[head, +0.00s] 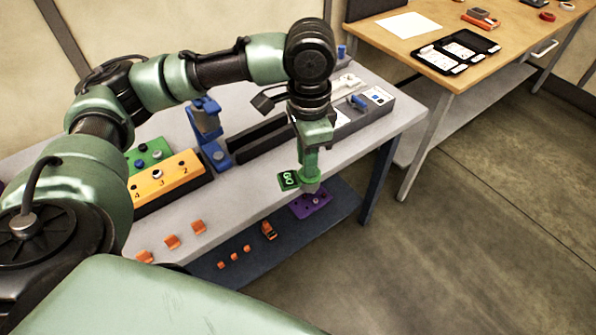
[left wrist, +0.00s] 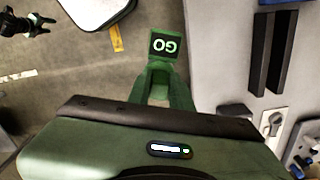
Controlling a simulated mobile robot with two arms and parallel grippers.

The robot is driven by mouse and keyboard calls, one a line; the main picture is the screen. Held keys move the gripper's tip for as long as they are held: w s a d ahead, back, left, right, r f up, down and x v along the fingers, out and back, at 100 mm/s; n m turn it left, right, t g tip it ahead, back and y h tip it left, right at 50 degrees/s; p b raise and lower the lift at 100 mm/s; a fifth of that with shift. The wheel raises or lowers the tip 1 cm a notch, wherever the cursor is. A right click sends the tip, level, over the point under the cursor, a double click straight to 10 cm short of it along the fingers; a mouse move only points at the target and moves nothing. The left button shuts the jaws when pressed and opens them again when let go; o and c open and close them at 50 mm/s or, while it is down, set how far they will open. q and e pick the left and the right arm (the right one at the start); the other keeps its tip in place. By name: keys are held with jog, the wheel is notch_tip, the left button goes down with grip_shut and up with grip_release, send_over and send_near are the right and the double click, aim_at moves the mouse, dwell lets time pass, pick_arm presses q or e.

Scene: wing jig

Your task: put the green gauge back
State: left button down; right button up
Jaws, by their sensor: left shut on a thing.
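The green gauge (head: 288,180) is a small block with a dark face marked "GO". My left gripper (head: 309,184) is shut on it, pointing down near the front edge of the grey bench (head: 250,197). In the left wrist view the gauge (left wrist: 164,46) sits between the tips of my left gripper (left wrist: 163,66), its "GO" face showing upside down. In that view it appears over the floor side, just off the bench edge. A dark gripper, probably my right one (left wrist: 38,24), shows small at the upper left; its jaws are unclear.
On the bench stand a yellow numbered block (head: 168,181), a green block (head: 139,164), a blue stand (head: 209,135) and long black rails (head: 262,137). Orange pieces (head: 171,242) lie near the front. A purple block (head: 312,204) sits below my left gripper. A wooden table (head: 420,40) is at right.

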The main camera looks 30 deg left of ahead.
pick_arm(q)
jog(key=w+a+r+m+p, duration=0.1)
jog(key=w+a+r+m, duration=0.35)
jog(key=m, duration=0.75)
jog(key=w+a+r+m, duration=0.2)
jog(key=w+a+m, duration=0.4)
jog(key=m, duration=0.5)
jog(key=f+p, duration=0.1)
jog(key=f, duration=0.5)
jog(key=s+f+p, duration=0.1)
jog(key=f, duration=0.5)
jog(key=a+f+p, duration=0.1)
jog(key=f, duration=0.5)
jog(key=shift+s+f+p, duration=0.2)
jog(key=shift+f+p, duration=0.05)
jog(key=shift+p, duration=0.05)
jog(key=shift+f, duration=0.5)
pick_arm(e)
jog(key=r, duration=0.1)
jog(key=a+r, duration=0.1)
jog(key=r, duration=0.3)
jog(key=shift+w+a, duration=0.15)
jog(key=shift+w, duration=0.25)
pick_arm(q)
jog(key=c, duration=1.3)
grip_release()
jog(key=shift+f, duration=0.15)
